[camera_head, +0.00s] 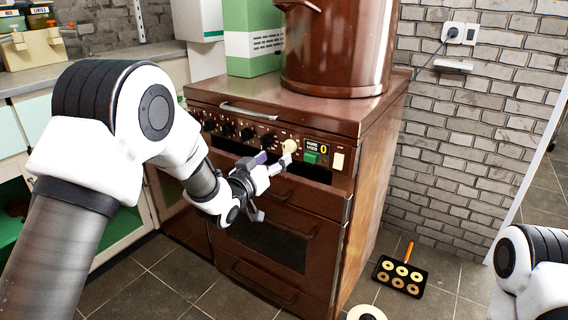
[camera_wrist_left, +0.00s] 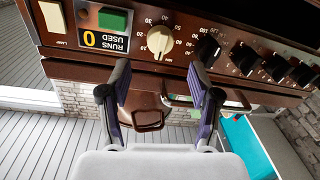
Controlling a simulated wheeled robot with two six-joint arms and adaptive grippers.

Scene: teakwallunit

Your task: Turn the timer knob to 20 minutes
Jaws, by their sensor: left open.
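The cream timer knob (camera_head: 290,146) sits on the brown oven's front control panel, right of a row of black knobs. In the left wrist view, which is upside down, the timer knob (camera_wrist_left: 160,41) has a number scale around it. The exact setting is too small to tell. My left gripper (camera_head: 272,160) is in front of the panel near the knob. Its fingers (camera_wrist_left: 160,76) are spread apart and empty, with the knob centred beyond the gap and apart from the tips. My right gripper is outside the view; only part of my right arm shows.
A green button (camera_wrist_left: 113,19) and a "runs used" counter (camera_wrist_left: 100,40) reading 0 are beside the knob. Black knobs (camera_wrist_left: 207,50) are on its other side. A large brown pot (camera_head: 338,50) stands on the oven (camera_head: 300,200). A tray of rings (camera_head: 400,277) lies on the floor.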

